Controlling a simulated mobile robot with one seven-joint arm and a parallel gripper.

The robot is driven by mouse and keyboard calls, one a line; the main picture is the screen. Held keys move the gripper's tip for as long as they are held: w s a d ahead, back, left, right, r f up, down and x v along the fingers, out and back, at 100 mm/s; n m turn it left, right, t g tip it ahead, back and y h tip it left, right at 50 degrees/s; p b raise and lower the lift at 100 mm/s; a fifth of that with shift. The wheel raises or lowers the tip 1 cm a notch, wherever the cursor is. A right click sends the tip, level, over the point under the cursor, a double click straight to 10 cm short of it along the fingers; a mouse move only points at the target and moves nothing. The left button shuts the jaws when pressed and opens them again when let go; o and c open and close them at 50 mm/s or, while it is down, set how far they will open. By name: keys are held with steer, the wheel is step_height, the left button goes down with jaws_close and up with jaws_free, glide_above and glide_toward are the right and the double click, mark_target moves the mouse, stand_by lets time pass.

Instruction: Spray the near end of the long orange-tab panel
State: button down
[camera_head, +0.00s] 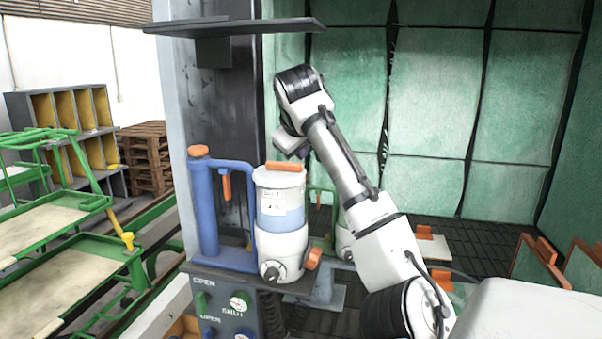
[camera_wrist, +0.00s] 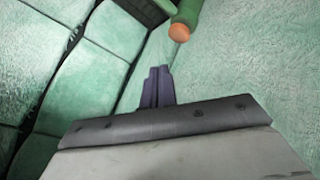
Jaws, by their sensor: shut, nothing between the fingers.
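In the head view, my arm reaches up over the spray unit, and my gripper (camera_head: 304,152) is high in front of the dark column. In the wrist view, the dark fingers of my gripper (camera_wrist: 157,86) are together with nothing between them. A pale flat panel (camera_head: 438,252) with an orange tab lies on the dark floor behind my arm, which may hide part of it. More orange-tabbed panels (camera_head: 533,268) stand at the right edge. I cannot tell which is the long one. A green rod with an orange tip (camera_wrist: 180,30) shows beyond my fingers in the wrist view.
A white and blue canister (camera_head: 281,222) stands beside a blue pipe frame (camera_head: 206,215) on a control box (camera_head: 222,308) marked OPEN and SHUT. A dark plate (camera_head: 236,27) juts out overhead. Padded green walls (camera_head: 440,95) enclose the right side. Green carts (camera_head: 60,270) stand left.

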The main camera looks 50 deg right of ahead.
steer(key=shift+r, duration=1.25)
